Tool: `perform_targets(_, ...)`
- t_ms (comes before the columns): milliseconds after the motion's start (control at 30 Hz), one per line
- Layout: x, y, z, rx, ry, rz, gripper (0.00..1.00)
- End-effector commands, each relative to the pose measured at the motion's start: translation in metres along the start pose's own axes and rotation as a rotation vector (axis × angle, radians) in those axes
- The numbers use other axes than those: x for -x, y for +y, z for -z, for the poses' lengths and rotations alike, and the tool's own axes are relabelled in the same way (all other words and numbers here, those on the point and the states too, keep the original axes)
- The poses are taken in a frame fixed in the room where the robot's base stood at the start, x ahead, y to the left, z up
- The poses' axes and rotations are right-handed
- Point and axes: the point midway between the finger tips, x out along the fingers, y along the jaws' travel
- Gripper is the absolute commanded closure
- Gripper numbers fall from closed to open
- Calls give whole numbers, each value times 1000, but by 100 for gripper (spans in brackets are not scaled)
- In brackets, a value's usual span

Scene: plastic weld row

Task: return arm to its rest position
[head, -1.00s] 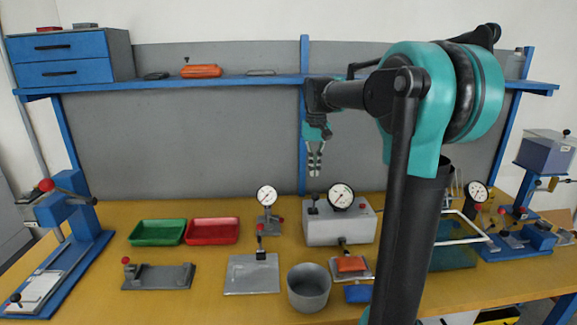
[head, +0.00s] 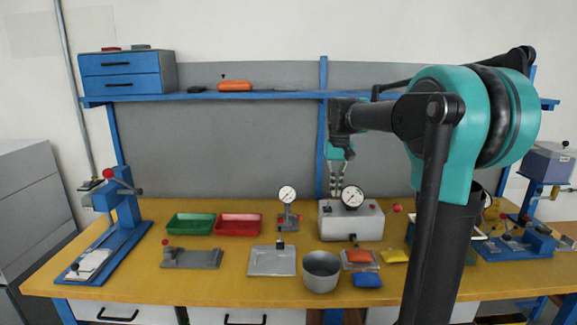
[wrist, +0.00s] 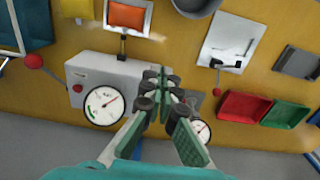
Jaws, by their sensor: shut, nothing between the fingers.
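My gripper (head: 337,190) hangs pointing down from my raised arm, above the back of the wooden workbench (head: 215,275). In the head view it is in front of the grey back panel, just above the grey gauge box (head: 340,226). In the wrist view my gripper (wrist: 165,88) has its fingers together with nothing visible between them, over the bench beside the gauge box (wrist: 88,75). My arm hides part of the bench's right side.
A green tray (head: 190,223) and a red tray (head: 239,224) sit on the bench. A grey cup (head: 320,271) stands near the front. A blue lever press (head: 122,214) stands at the left end. A blue shelf (head: 270,95) runs behind, holding blue drawers (head: 121,75).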

Motion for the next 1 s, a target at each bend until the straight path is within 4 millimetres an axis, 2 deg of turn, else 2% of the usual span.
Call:
perform_targets(367,-44,10,-35,-2,64,5,100)
perform_targets(567,-83,18,-70,-1,122,7,100)
perform_targets(667,-111,23,-96,-2,163,8,100)
perform_targets(900,-195,35,-189,-3,289,7,100)
perform_targets(1000,-220,38,-219,-4,329,5,100)
